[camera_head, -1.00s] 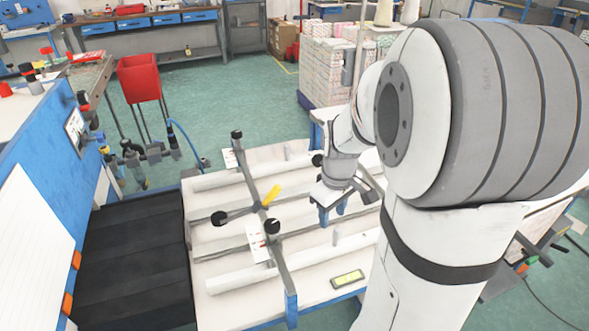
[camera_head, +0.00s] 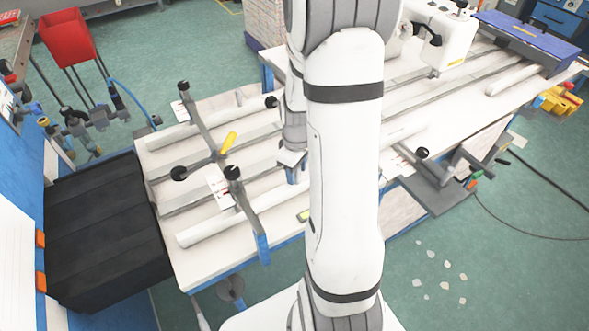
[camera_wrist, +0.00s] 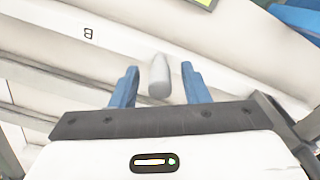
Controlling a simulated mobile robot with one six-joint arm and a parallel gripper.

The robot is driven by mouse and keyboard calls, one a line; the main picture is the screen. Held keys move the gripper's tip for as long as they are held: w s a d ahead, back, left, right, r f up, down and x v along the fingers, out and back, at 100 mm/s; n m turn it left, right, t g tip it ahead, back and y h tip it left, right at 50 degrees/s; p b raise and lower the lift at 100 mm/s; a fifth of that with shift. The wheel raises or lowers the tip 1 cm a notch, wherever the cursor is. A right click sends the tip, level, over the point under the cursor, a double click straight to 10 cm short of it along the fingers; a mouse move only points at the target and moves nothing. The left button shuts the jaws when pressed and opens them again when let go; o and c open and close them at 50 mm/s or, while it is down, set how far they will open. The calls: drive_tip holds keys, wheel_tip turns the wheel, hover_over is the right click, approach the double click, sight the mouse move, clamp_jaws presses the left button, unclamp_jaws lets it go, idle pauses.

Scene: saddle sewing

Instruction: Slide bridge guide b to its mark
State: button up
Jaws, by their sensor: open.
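In the wrist view, a short grey rounded peg (camera_wrist: 159,76), apparently bridge guide b, stands up from a pale rail. A black letter B (camera_wrist: 88,33) is printed on the pale surface to its left. My gripper (camera_wrist: 160,88) has its two blue fingers apart, one on each side of the peg, with gaps visible on both sides. In the head view, my gripper (camera_head: 292,173) is low over the white table (camera_head: 190,272), partly hidden behind my arm. The peg is hidden there.
A grey bar frame with black knobs and a yellow handle (camera_head: 228,142) crosses the white rails left of my gripper. A yellow-green display (camera_wrist: 205,3) is at the wrist view's top edge. A white sewing machine (camera_head: 445,35) stands at the far right.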

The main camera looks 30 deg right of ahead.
clamp_jaws()
idle(0.4)
drive_tip(key=shift+f+b, duration=0.1)
drive_tip(key=shift+b, duration=0.4)
drive_tip(key=shift+s, duration=0.1)
unclamp_jaws()
